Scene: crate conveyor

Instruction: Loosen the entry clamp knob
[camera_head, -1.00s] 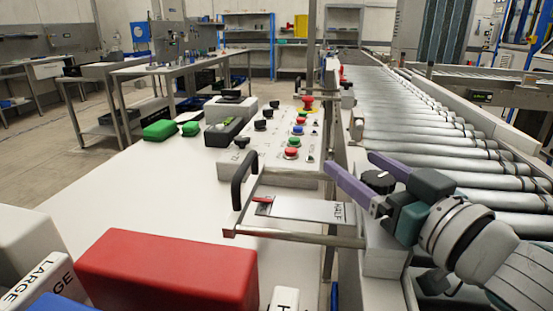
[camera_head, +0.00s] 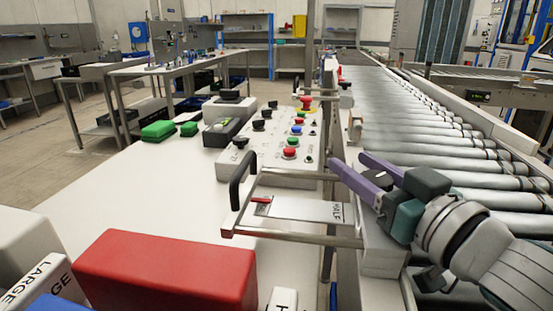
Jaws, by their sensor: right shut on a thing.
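The black round entry clamp knob (camera_head: 379,177) sits on a grey block (camera_head: 382,256) at the near left side of the roller conveyor. My right gripper (camera_head: 349,161) reaches in from the right, with one purple finger on each side of the knob. It is shut on the knob, and the fingertips stick out past it. The fingers and the dark gripper body hide part of the knob. My left gripper is not in view.
A metal frame with a black handle (camera_head: 242,178) and a plate marked HALF (camera_head: 310,210) lies just left of the knob. A button panel (camera_head: 262,165) stands behind it. A red block (camera_head: 167,272) is at the near left. The white tabletop is mostly clear.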

